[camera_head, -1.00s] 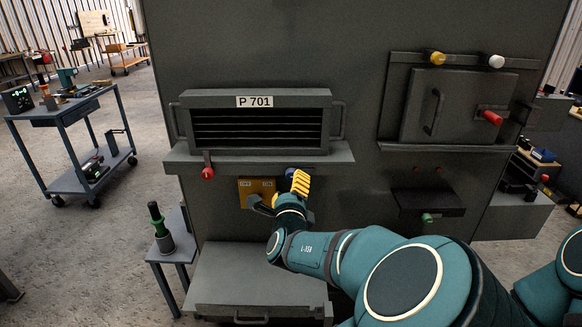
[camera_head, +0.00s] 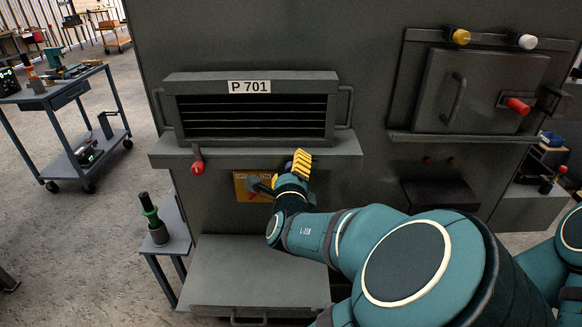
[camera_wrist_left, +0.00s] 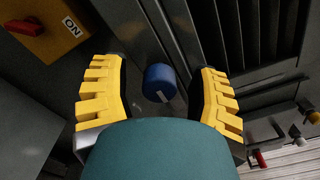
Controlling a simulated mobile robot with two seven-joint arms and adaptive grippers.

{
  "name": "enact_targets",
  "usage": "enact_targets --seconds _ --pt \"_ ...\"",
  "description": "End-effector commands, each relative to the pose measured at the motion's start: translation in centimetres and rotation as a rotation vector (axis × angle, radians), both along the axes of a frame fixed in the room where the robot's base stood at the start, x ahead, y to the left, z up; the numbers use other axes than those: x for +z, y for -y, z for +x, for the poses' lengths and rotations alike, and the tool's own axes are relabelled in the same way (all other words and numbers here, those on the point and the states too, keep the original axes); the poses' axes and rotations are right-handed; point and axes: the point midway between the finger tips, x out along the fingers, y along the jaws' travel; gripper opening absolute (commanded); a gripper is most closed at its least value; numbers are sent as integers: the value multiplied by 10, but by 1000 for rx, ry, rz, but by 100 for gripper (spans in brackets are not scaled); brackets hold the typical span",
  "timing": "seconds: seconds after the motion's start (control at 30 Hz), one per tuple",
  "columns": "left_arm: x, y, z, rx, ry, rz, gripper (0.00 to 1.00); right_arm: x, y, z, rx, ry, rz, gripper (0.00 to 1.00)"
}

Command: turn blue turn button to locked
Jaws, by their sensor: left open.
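The blue turn button (camera_wrist_left: 159,82) is a round blue knob with a pale mark on its edge. In the left wrist view it sits between the two yellow fingers of my left gripper, which is open with a gap on both sides. In the head view only a bit of the blue button (camera_head: 288,165) shows beside my left gripper (camera_head: 302,160), under the ledge below the P 701 vent. The rest is hidden behind the fingers. I cannot tell the button's locked or unlocked position. My right gripper is out of view.
A yellow switch plate (camera_head: 245,187) with a red switch (camera_wrist_left: 26,27) is left of the button. A red-knobbed lever (camera_head: 197,167) hangs from the ledge. A door (camera_head: 480,88) with yellow, white and red knobs is to the right. A grey shelf (camera_head: 260,270) juts out below.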

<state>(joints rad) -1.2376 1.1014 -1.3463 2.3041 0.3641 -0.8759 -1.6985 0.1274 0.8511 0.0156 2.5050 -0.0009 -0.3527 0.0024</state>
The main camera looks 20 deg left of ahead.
Motion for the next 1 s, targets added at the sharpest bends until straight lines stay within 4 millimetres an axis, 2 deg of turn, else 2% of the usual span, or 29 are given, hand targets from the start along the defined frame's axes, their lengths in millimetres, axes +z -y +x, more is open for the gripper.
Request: enact_targets --seconds 0.07,0.1,0.23,0.27,0.67,1.0 --pt "0 0 0 0 0 0 62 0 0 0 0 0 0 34" --pt "0 0 0 0 0 0 48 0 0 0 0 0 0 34" --pt "0 0 0 0 0 0 3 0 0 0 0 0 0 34" --pt "0 0 0 0 0 0 0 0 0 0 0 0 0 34" --pt "1 -1 0 1 16 -54 0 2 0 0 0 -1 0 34" --pt "1 -1 0 1 84 -289 0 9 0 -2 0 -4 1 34"
